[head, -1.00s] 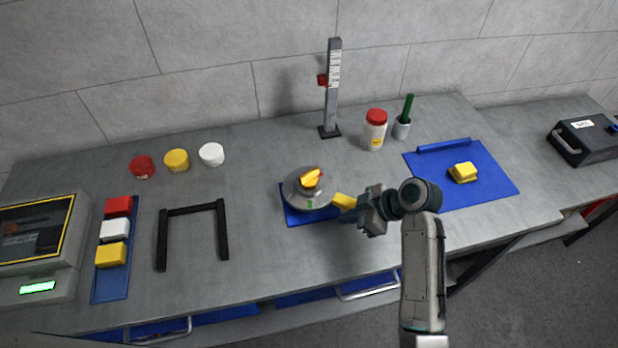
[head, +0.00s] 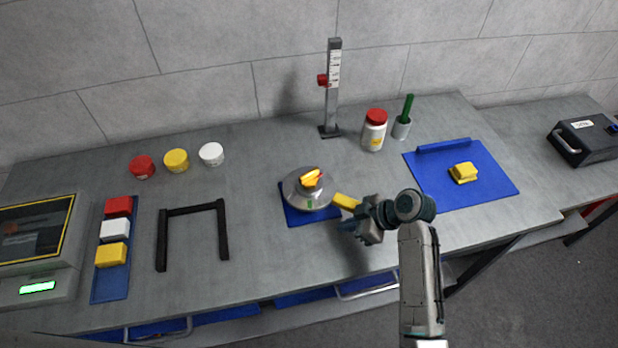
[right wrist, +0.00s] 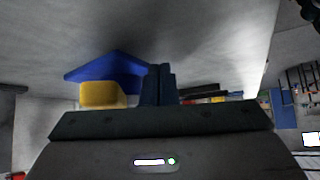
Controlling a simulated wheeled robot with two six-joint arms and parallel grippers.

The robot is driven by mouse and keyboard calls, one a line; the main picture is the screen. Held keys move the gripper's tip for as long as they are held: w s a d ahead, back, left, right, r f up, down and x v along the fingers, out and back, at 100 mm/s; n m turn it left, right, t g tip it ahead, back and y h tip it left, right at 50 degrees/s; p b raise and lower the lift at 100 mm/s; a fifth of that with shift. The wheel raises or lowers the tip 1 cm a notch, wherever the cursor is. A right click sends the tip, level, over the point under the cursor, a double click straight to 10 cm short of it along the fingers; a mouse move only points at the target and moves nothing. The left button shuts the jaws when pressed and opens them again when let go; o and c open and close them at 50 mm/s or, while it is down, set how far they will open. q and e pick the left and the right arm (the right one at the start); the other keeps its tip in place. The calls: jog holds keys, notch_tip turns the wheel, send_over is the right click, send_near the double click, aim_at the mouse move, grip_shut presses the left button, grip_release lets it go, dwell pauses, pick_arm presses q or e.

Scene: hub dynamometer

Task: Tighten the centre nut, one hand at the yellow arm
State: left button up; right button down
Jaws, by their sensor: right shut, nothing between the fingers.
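The round grey hub (head: 297,197) sits on a blue mat (head: 294,217) in the middle of the bench. A yellow-orange centre nut (head: 311,178) stands on top of it. The yellow arm (head: 346,202) sticks out from the hub toward the right. My right gripper (head: 342,227) is shut and empty, just in front of the yellow arm and apart from it. In the right wrist view the closed fingers (right wrist: 159,84) show beside a yellow block shape, likely the yellow arm (right wrist: 103,95), with blue behind it. My left gripper is not in view.
A black U-shaped frame (head: 192,210) and a blue tray of coloured blocks (head: 110,287) lie left. A blue mat (head: 490,188) with a yellow block lies right.

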jog(key=shift+f, duration=1.3)
jog(key=shift+r, duration=0.15)
jog(key=shift+r, duration=0.8)
jog(key=shift+w, duration=0.1)
jog(key=shift+w+d, duration=0.5)
jog(key=shift+w, duration=0.4)
jog(key=shift+s+a, duration=0.2)
jog(key=shift+s, duration=0.2)
